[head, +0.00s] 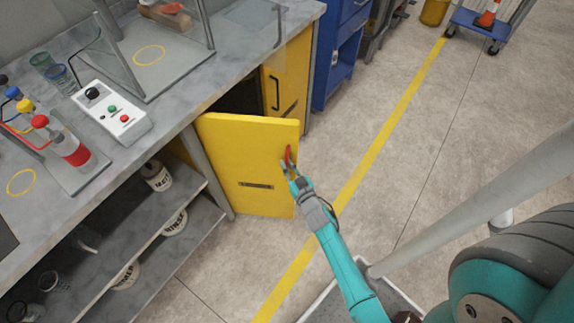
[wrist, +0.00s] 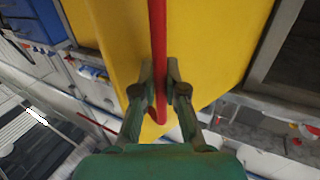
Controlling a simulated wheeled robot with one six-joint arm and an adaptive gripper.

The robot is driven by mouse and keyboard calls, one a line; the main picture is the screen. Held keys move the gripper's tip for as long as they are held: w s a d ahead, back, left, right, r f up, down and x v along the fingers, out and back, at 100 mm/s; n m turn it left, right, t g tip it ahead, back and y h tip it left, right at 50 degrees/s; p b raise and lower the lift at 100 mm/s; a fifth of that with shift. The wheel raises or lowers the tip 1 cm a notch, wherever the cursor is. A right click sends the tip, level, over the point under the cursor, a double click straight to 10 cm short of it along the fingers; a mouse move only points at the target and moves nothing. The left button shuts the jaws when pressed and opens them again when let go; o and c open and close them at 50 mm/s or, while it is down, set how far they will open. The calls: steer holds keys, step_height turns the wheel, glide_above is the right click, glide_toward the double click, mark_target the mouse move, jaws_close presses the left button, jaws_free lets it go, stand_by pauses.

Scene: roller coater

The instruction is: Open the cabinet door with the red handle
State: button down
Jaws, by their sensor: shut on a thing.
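The yellow cabinet door (head: 245,165) with the red handle (head: 288,157) stands partly open, swung out from under the bench, with a dark gap behind its top edge. My gripper (head: 289,172) is shut on the red handle near the door's free edge. In the wrist view the red handle (wrist: 158,50) runs upright between the two fingers of my gripper (wrist: 160,90), with the yellow door (wrist: 210,40) behind it. The inside of the cabinet is mostly hidden by the door.
A second yellow door (head: 288,80) with a black handle is to the right, beside a blue cabinet (head: 340,45). Open grey shelves (head: 150,240) with jars are left of the door. The bench top (head: 180,110) holds a control box (head: 110,110). The floor (head: 370,170) in front is clear.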

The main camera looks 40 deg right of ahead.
steer(key=c, duration=1.2)
jaws_free()
steer(key=v, duration=1.2)
